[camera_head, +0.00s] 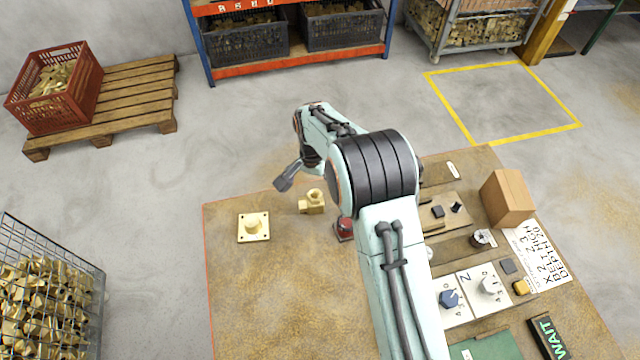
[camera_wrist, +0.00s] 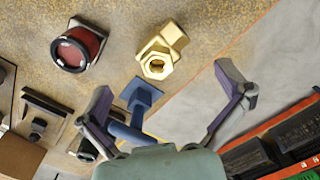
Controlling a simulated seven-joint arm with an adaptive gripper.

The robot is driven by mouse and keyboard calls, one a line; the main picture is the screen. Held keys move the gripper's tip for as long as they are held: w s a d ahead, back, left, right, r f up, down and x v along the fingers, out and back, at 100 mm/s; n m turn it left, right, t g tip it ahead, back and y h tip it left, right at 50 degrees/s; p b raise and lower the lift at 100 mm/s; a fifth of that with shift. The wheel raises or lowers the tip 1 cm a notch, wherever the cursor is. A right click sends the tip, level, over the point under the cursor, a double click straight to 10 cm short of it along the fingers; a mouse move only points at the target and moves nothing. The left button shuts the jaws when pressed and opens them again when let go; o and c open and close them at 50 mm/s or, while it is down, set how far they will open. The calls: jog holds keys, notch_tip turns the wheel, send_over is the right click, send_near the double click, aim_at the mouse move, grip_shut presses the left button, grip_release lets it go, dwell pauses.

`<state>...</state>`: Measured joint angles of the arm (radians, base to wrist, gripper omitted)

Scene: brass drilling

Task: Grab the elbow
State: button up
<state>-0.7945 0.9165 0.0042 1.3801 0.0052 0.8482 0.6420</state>
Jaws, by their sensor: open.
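The elbow (camera_head: 314,202), a brass fitting with a round threaded opening, lies on the worn tan tabletop near its far edge. In the wrist view the elbow (camera_wrist: 160,62) is beyond the fingertips, its hexagonal opening facing the camera. My gripper (camera_head: 286,182) hangs to the upper left of the elbow in the head view, mostly hidden by my arm.
A square flanged brass piece (camera_head: 253,226) lies left of the elbow. A red round-faced device (camera_wrist: 80,48) stands to the elbow's other side. Control panels and a cardboard box (camera_head: 507,197) fill the table's right. The front left of the table is clear.

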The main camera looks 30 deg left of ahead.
aim_at(312, 202)
jog(key=shift+s+a+f, duration=0.15)
jog(key=shift+f, duration=0.25)
notch_tip(312, 202, down, 6)
jog(key=shift+r, duration=0.15)
jog(key=c, duration=1.2)
